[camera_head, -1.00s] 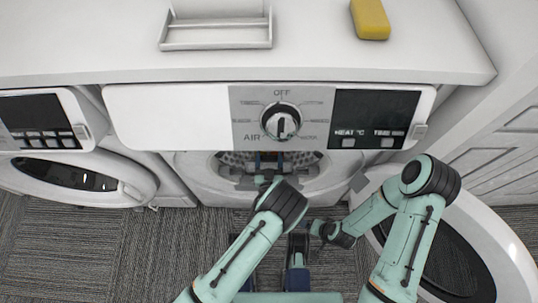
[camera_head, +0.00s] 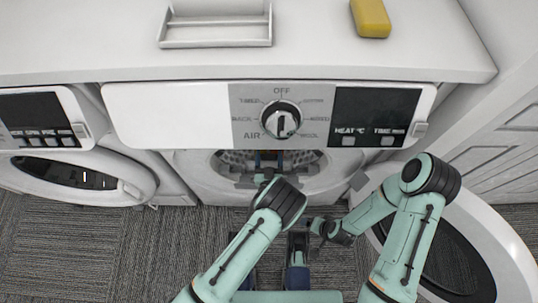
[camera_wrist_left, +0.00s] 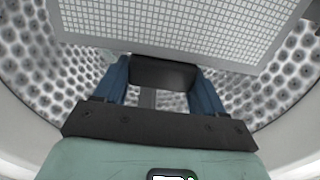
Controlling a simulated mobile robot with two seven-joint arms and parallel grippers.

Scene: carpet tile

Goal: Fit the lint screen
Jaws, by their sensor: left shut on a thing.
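The lint screen (camera_wrist_left: 180,22), a pale panel with a fine square mesh, shows at the top of the left wrist view. My left gripper (camera_wrist_left: 163,78) has its two blue fingers closed on the dark grip below the mesh. In the head view the left gripper (camera_head: 268,160) is inside the open drum mouth (camera_head: 232,160) of the middle dryer, and my arm hides most of what it holds. The slot for the screen cannot be made out. My right gripper (camera_head: 318,227) hangs low in front of the dryer; its fingers are too small to judge.
The dryer's round door (camera_head: 500,250) stands open at the right, beside my right arm. The dryer panel has a dial (camera_head: 281,119). On the top are a white tray (camera_head: 216,40) and a yellow sponge-like block (camera_head: 370,18). Another machine (camera_head: 75,178) stands left, its door shut.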

